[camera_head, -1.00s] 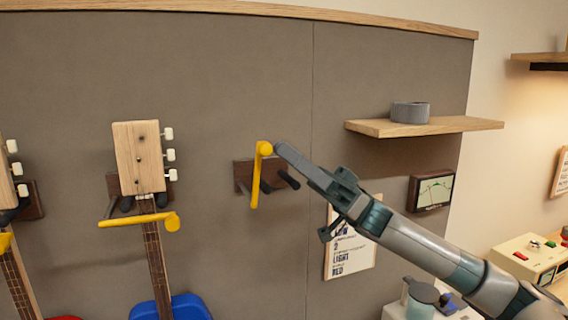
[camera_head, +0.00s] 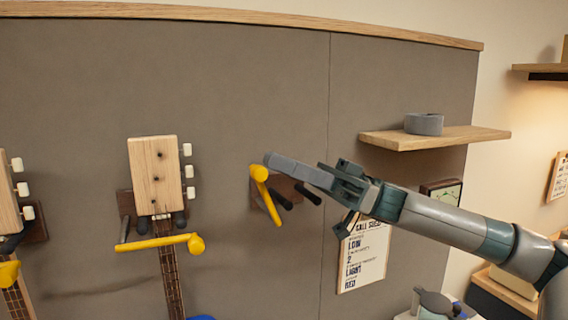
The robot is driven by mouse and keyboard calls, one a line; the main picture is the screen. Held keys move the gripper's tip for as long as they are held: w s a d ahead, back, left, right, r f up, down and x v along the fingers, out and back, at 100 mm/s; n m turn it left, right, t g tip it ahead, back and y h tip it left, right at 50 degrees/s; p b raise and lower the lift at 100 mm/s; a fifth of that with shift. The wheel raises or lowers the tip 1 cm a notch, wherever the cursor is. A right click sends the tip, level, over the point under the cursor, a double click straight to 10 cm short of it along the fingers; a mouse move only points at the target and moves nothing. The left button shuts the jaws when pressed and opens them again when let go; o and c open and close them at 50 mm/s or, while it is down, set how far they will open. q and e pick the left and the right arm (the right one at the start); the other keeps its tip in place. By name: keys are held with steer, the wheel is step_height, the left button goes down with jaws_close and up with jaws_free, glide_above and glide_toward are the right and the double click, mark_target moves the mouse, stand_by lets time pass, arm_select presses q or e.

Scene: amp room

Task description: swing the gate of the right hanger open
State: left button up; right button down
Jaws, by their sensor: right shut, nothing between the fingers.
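The right hanger is a dark wooden backplate (camera_head: 262,190) on the grey-brown wall panel with two dark prongs (camera_head: 307,193). Its yellow gate (camera_head: 269,203) has a round knob at its upper left, and its bar slants down and right, in front of the left part of the backplate. My right gripper (camera_head: 268,160) comes in from the right with its fingers shut and empty. The fingertips are just above the gate's knob, overlapping its top edge in the picture; I cannot tell whether they touch. My left gripper is not in view.
A guitar headstock (camera_head: 155,172) hangs in the middle hanger, whose yellow gate (camera_head: 158,243) lies across the neck. Another instrument hangs at the far left.

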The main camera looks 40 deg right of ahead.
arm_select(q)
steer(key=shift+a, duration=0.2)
arm_select(e)
steer(key=shift+f, duration=0.1)
stand_by(0.4)
